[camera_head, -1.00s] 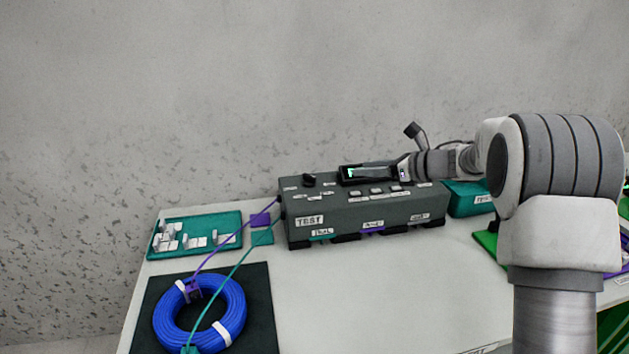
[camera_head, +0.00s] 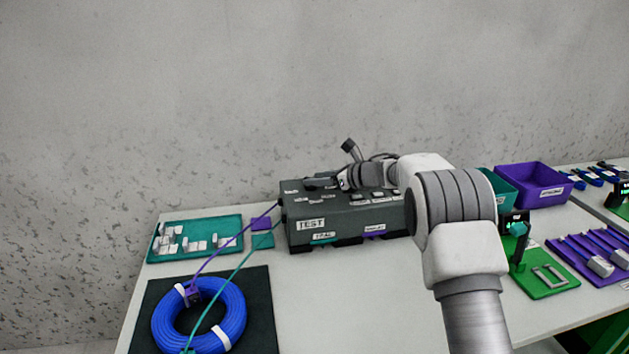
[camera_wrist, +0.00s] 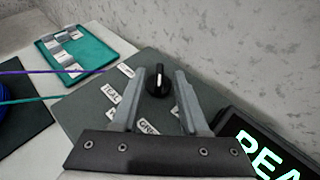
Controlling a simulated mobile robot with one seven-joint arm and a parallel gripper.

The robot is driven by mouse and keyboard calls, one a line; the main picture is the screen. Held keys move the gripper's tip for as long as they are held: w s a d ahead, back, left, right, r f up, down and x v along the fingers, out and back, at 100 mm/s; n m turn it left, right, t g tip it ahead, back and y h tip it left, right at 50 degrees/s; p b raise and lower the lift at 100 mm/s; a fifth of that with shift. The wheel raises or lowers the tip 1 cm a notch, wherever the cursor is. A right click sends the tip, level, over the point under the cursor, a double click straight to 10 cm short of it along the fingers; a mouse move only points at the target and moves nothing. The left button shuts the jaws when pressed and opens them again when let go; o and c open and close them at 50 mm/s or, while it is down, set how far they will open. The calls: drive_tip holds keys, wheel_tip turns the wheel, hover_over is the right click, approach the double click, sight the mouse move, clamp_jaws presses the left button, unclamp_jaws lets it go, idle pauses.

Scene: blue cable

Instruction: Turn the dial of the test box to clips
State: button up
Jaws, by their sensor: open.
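The test box (camera_head: 345,222) is a dark grey box with a TEST label, at the back of the table in the head view. Its dial (camera_wrist: 158,81) is a round black knob with a white pointer line, which points up in the wrist view. My gripper (camera_wrist: 160,74) is open, its two fingers on either side of the dial, with gaps showing; whether they touch it lower down I cannot tell. In the head view my gripper (camera_head: 318,183) is over the left part of the box top and hides the dial. Small white labels lie around the dial; CLIPS is not readable.
A lit display (camera_wrist: 262,150) with green letters stands right of the fingers. A purple and a teal cable run from the box's left side to a blue cable coil (camera_head: 200,318). A teal tray (camera_head: 196,238) is at left, a purple bin (camera_head: 531,188) at right.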

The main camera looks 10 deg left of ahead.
drive_tip(key=shift+w+a+f, duration=0.25)
drive_tip(key=shift+a, duration=0.35)
clamp_jaws()
